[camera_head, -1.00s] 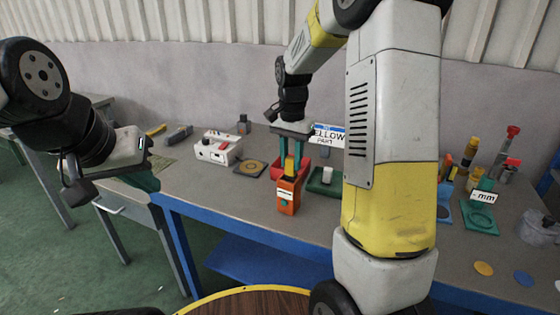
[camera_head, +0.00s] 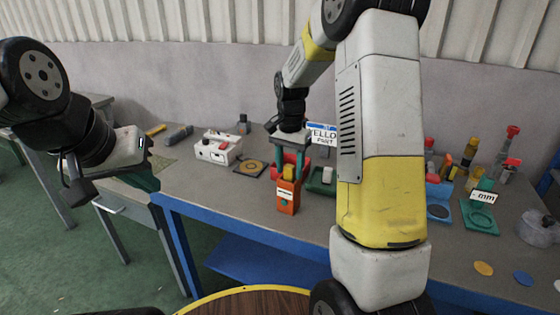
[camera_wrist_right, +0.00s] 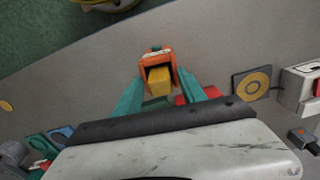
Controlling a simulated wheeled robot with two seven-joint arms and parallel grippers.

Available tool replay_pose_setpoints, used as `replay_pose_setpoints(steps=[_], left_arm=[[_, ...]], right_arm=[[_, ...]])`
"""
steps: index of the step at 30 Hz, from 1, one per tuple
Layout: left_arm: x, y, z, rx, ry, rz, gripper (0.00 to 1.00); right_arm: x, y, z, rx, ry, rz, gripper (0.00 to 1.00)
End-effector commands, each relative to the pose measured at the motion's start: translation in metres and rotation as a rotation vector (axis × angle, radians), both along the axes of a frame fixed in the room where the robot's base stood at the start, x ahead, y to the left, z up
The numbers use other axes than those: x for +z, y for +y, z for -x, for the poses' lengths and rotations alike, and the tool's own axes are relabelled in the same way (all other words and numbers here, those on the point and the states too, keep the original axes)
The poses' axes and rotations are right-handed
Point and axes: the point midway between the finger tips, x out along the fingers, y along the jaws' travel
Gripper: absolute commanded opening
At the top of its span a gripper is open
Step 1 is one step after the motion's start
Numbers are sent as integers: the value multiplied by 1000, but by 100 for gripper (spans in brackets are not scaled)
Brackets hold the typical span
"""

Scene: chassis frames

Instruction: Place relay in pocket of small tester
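The small orange tester (camera_head: 287,197), with a white label on its front, stands near the table's front edge. In the right wrist view its open pocket (camera_wrist_right: 143,60) shows, with a yellow block (camera_wrist_right: 159,80), apparently the relay, inside its outline. How deep the block sits cannot be told. My right gripper (camera_head: 291,171) is directly above the tester, pointing down. In the right wrist view its teal fingers (camera_wrist_right: 160,88) stand apart on either side of the block, with gaps visible. My left gripper (camera_head: 150,182) hangs at the left, far from the tester; its fingers are mostly hidden.
A red bin and a dark green holder (camera_head: 322,182) stand close behind the tester. A white device (camera_head: 217,148) and a dark pad with a ring (camera_head: 251,168) are to the left. A green fixture (camera_head: 480,215) and several bottles are at the right.

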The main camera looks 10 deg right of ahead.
Motion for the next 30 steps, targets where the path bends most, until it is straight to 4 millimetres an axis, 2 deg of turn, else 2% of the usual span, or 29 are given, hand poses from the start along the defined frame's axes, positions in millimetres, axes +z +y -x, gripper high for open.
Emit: replay_pose_setpoints(steps=[9, 13, 24, 30], left_arm=[[0, 0, 0, 0, 0, 0, 0], [0, 0, 0, 0, 0, 0, 0], [0, 0, 0, 0, 0, 0, 0], [0, 0, 0, 0, 0, 0, 0]], right_arm=[[1, 0, 0, 0, 0, 0, 49], [12, 0, -1, 0, -3, 0, 49], [89, 0, -1, 0, -6, -1, 49], [116, 0, -1, 0, -2, -1, 49]])
